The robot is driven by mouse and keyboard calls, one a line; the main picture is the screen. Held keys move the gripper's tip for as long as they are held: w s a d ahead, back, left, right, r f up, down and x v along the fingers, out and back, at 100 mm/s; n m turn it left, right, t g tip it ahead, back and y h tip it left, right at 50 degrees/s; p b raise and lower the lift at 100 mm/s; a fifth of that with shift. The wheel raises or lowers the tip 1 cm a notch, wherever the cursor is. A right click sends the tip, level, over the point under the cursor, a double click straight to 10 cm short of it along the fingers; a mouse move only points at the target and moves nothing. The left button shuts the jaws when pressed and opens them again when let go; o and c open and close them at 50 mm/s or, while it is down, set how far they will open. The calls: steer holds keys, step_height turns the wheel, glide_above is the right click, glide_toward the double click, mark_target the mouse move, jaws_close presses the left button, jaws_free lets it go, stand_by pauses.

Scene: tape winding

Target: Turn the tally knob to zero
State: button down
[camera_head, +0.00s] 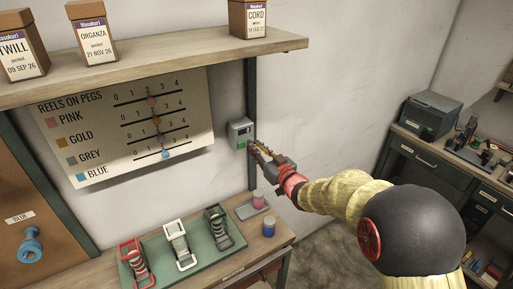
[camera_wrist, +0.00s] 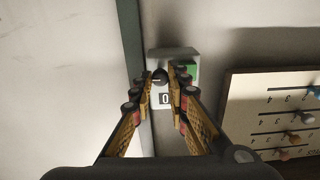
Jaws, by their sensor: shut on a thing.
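The tally box (camera_head: 240,132) is a small grey-green unit on the wall, right of the chart. In the wrist view the tally box (camera_wrist: 178,54) shows a green patch and a small white window (camera_wrist: 164,99) that reads 0.
The chart (camera_head: 195,100) with pegs and sliding beads hangs left of the box. A wooden shelf (camera_head: 180,50) with labelled boxes is above. A bench (camera_head: 275,241) below holds a green tray (camera_head: 185,266) with several reel stands. A dark green post (camera_wrist: 133,60) stands beside the box.

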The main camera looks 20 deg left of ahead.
steer(key=shift+f, duration=0.25)
steer(key=c, duration=1.7)
jaws_free()
steer(key=shift+r, duration=0.2)
steer(key=v, duration=1.2)
steer(key=shift+s, duration=0.1)
